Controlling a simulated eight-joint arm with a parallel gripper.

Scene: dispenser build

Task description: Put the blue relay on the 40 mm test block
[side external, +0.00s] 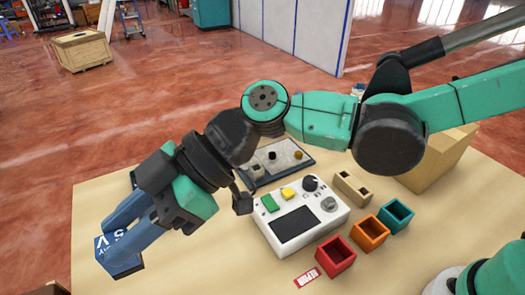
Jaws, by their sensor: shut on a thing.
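The blue relay (121,267) has white lettering and is at the lower left in the side external view. My gripper (122,236) is shut on it, with the fingers pointing down and left. The fingers cover part of the relay. I cannot tell whether the relay touches anything below it. I cannot pick out the 40 mm test block with certainty; it may be hidden behind my gripper or out of frame.
Right of my gripper lie a white control box (330,224), a dark tray (302,171) with small parts, and a tan two-hole block (352,188). Red (335,257), orange (370,233) and teal (396,216) bins stand at the right. A cardboard box (440,160) is behind them.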

